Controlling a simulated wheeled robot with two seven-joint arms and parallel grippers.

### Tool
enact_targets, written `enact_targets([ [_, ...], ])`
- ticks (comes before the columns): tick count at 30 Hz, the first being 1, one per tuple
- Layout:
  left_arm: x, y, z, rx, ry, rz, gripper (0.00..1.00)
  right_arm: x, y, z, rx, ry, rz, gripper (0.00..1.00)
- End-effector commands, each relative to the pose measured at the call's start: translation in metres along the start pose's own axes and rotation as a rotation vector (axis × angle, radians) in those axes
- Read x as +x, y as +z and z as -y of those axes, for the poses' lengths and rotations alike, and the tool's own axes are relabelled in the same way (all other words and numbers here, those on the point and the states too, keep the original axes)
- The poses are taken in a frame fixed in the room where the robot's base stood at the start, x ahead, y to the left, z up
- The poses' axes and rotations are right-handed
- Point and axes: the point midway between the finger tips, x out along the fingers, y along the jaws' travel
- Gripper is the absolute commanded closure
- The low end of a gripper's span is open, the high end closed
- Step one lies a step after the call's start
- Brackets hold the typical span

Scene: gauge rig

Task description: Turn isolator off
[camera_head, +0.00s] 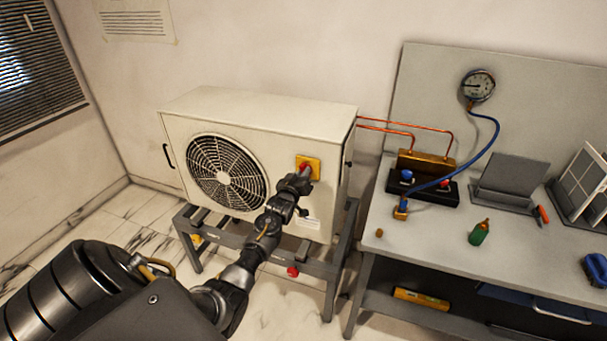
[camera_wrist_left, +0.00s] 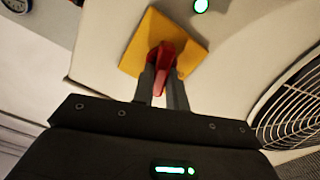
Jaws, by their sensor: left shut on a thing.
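The isolator is a yellow square plate (camera_head: 315,162) with a red handle (camera_head: 304,167) on the front of the white outdoor unit (camera_head: 262,118), to the right of its fan grille. In the left wrist view the red handle (camera_wrist_left: 161,62) stands out from the yellow plate (camera_wrist_left: 190,47). My left gripper (camera_head: 301,176) reaches the isolator, and in the left wrist view its two fingers (camera_wrist_left: 162,85) are shut on the red handle. The fingers hide part of the handle. My right gripper is not in view.
The unit stands on a grey metal frame (camera_head: 338,265). To the right, a bench (camera_head: 440,240) carries a manifold with a blue hose (camera_head: 470,172), a round gauge (camera_head: 478,86), a green bottle (camera_head: 478,233) and a grey stand (camera_head: 512,178). Copper pipes (camera_head: 405,128) link the unit to the bench.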

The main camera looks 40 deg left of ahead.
Motion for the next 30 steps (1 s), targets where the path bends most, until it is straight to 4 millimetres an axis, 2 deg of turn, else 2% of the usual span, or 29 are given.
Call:
enact_targets([
  [30,0.000,0.004,0.006,-0.947,-0.002,0.002,1.00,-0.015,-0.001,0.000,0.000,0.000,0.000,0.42],
])
